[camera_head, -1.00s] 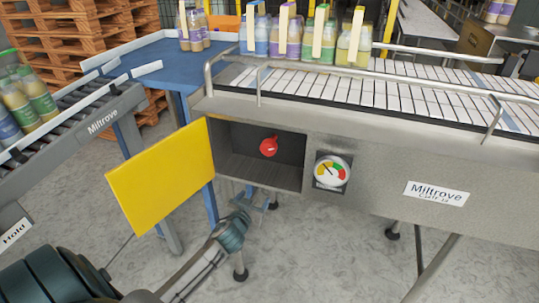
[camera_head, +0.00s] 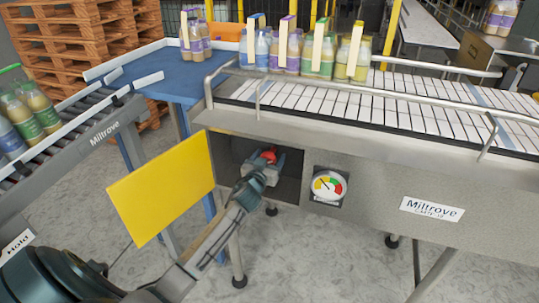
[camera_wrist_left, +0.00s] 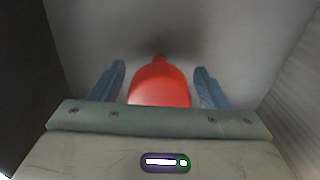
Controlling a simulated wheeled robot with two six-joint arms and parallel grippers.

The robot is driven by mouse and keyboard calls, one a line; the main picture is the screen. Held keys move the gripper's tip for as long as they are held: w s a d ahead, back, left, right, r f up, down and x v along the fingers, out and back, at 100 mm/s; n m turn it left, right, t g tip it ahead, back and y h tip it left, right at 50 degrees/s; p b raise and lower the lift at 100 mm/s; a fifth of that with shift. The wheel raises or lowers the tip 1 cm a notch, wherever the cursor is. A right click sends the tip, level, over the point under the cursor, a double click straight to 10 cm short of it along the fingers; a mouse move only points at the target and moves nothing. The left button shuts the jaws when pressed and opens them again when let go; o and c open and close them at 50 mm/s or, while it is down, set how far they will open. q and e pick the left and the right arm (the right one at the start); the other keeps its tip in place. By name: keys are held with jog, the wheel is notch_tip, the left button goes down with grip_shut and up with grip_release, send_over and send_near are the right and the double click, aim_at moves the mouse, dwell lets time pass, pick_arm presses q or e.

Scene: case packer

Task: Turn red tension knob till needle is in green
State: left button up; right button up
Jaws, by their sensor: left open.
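The red tension knob (camera_head: 268,154) sits on the back wall of an open recess in the conveyor's side. In the left wrist view the knob (camera_wrist_left: 160,86) lies between the two blue fingers of my left gripper (camera_wrist_left: 160,88). The fingers are open, with a gap on each side of the knob. In the head view my left gripper (camera_head: 264,162) is inside the recess and hides the knob's lower part. The round gauge (camera_head: 329,186) has coloured zones. Its needle appears to point up and left; its exact zone is too small to tell. My right gripper is not seen.
A yellow door panel (camera_head: 161,188) stands open left of the recess. The recess walls close in around my gripper. Bottle packs (camera_head: 305,47) stand on the conveyor (camera_head: 380,105) above. A roller track (camera_head: 75,132) is at left.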

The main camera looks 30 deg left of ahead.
pick_arm(q)
jog(key=shift+w, duration=0.3)
jog(key=c, duration=0.9)
jog(key=shift+c, duration=0.2)
